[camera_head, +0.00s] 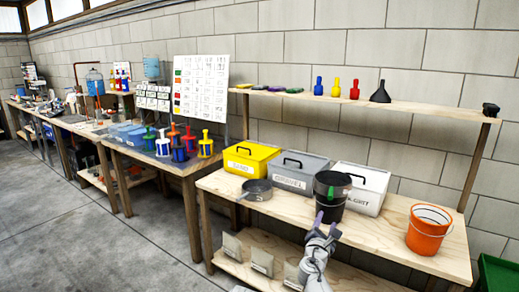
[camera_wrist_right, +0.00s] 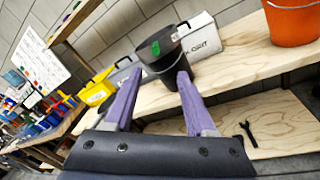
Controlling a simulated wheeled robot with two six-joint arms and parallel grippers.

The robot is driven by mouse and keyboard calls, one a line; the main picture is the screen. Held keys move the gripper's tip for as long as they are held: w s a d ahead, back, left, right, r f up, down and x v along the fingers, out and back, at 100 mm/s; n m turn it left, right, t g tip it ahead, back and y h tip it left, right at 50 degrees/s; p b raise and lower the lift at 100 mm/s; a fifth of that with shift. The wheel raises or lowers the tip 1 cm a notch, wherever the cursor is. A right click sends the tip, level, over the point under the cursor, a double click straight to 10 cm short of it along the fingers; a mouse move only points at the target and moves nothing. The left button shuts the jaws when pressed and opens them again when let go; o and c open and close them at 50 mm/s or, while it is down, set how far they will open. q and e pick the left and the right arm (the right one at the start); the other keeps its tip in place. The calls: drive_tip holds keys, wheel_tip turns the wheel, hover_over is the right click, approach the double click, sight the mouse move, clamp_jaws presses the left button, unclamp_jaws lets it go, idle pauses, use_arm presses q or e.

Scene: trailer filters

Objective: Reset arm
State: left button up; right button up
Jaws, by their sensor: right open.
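My right gripper (camera_head: 325,225) reaches up from the lower middle of the head view, in front of the workbench (camera_head: 225,186). Its two purple fingers stand apart in the right wrist view (camera_wrist_right: 157,75), with nothing clearly held between them. A black bucket (camera_head: 334,205) with a green patch stands on the bench just beyond the fingers. It also shows in the wrist view (camera_wrist_right: 165,62), partly behind the right-hand finger. I cannot tell whether a fingertip touches it. My left gripper is in neither view.
An orange bucket (camera_head: 429,232) stands at right. Yellow (camera_head: 250,158), grey (camera_head: 298,172) and white (camera_head: 362,188) boxes line the bench back, with a pan (camera_head: 257,190) in front. Grey floor (camera_head: 100,240) is open at left.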

drive_tip(key=s+a+f+m+g+y, duration=0.1)
drive_tip(key=s+a+f+m+g, duration=0.3)
drive_tip(key=s+f+m+g, duration=0.85)
drive_tip(key=s+a+f+m+g+y, duration=0.2)
drive_tip(key=s+a+f+m, duration=0.3)
drive_tip(key=s, duration=0.3)
drive_tip(key=s+a+f+m+g+y, duration=0.2)
drive_tip(key=s+a+f+m+y, duration=0.15)
drive_tip(key=s+a, duration=0.35)
use_arm(q)
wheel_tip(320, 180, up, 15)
drive_tip(key=p, duration=1.5)
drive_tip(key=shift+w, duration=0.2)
use_arm(e)
wheel_tip(320, 180, up, 14)
drive_tip(key=s, duration=0.1)
drive_tip(key=shift+s+d+r+n+h, duration=0.2)
drive_tip(key=shift+d+n+h, duration=0.15)
drive_tip(key=shift+d+n, duration=0.1)
